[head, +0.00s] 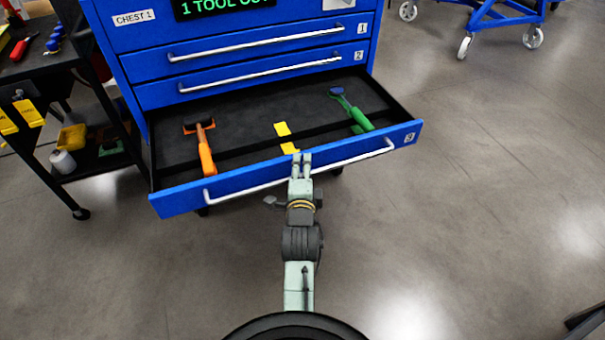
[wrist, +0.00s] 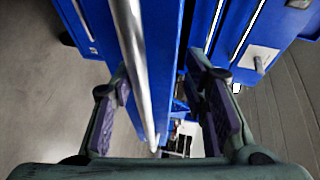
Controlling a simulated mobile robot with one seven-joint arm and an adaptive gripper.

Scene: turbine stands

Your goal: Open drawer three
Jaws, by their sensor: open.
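Drawer three (head: 180,201), the lowest blue drawer in view, is pulled out of the blue chest (head: 120,42). Its front bears the label 3 and a long silver handle (head: 240,190). Inside lie an orange-handled hammer (head: 206,152), a green-handled tool (head: 360,118) and yellow pieces (head: 284,137). My gripper (head: 301,158) is at the middle of the drawer front, by the handle. In the wrist view its jaws (wrist: 165,100) stand apart, with the handle (wrist: 133,50) running between them. I cannot tell whether either finger touches it.
Drawers one (head: 232,55) and two (head: 240,82) are shut above. A dark cart (head: 50,75) with tools and a lower shelf stands at the left. A blue wheeled frame (head: 490,15) is at the back right. The floor (head: 470,200) at right is clear.

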